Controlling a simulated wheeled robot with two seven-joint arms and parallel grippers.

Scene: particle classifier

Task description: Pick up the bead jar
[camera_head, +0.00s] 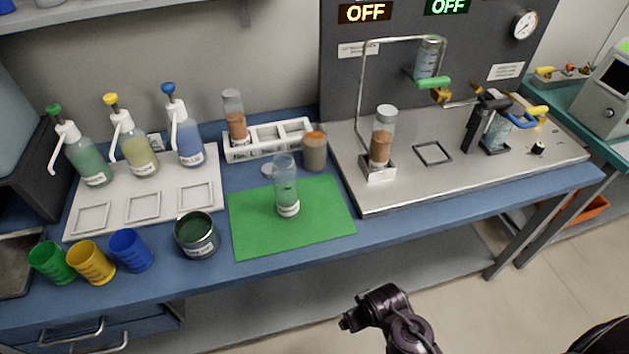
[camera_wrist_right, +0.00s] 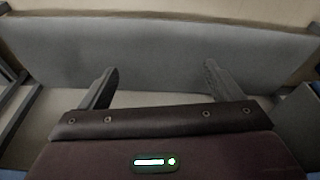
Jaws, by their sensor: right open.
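Two vessels could be the bead jar, and I cannot tell which. One is a jar with a brownish-orange top (camera_head: 314,152), upright behind the green mat (camera_head: 250,237). The other is a wide open jar of dark green contents (camera_head: 197,236), left of the mat. A clear cylinder with a pale green tint (camera_head: 286,184) stands upright on the mat. My right gripper (camera_wrist_right: 158,82) is open and empty in the right wrist view, facing a grey surface. No jar shows between its fingers. My left gripper is not in view.
Green, yellow and blue cups (camera_head: 91,262) stand at the bench's front left. Pump bottles (camera_head: 139,150) stand on a white tray. A white rack (camera_head: 268,139) holds a brown-filled tube. A metal platform (camera_head: 450,180) with apparatus fills the right. The mat's front is clear.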

